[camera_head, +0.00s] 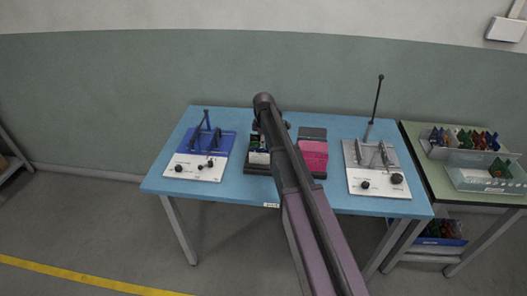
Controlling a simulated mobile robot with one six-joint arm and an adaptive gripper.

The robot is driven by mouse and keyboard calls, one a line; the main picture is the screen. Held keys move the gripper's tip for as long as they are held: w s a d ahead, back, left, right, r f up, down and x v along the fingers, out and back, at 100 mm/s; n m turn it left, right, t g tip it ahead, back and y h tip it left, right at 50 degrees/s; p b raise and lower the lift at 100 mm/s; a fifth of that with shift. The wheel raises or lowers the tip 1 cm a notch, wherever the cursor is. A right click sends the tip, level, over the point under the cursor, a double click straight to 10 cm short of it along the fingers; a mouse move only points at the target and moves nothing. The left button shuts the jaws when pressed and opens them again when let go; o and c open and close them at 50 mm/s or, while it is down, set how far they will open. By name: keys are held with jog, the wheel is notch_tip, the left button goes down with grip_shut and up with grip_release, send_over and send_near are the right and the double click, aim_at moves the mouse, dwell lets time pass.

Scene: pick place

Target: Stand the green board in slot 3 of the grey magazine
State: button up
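I cannot pick out the green board for certain. A small dark thing with a green patch (257,139) stands in the dark tray at the middle of the blue table, just left of my arm. No slotted grey magazine can be told for certain. A grey fixture (354,148) with upright dark parts, a tall dark rod and a white front panel with knobs stands at the table's right; its slots are too small to read. My gripper is hidden behind my arm, which reaches up over the dark tray.
The blue table (230,195) has a blue fixture (219,141) at left. The green side table (416,130) holds bins of coloured pieces; a clear bin (465,178) holds a green piece.

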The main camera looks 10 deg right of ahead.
grip_shut()
jog(key=shift+r, duration=0.1)
jog(key=shift+r+p, duration=3.4)
jog(key=shift+p, duration=0.15)
notch_tip(320, 180, up, 17)
jog(key=p, duration=1.7)
jog(key=shift+r, duration=0.15)
jog(key=shift+a, duration=0.15)
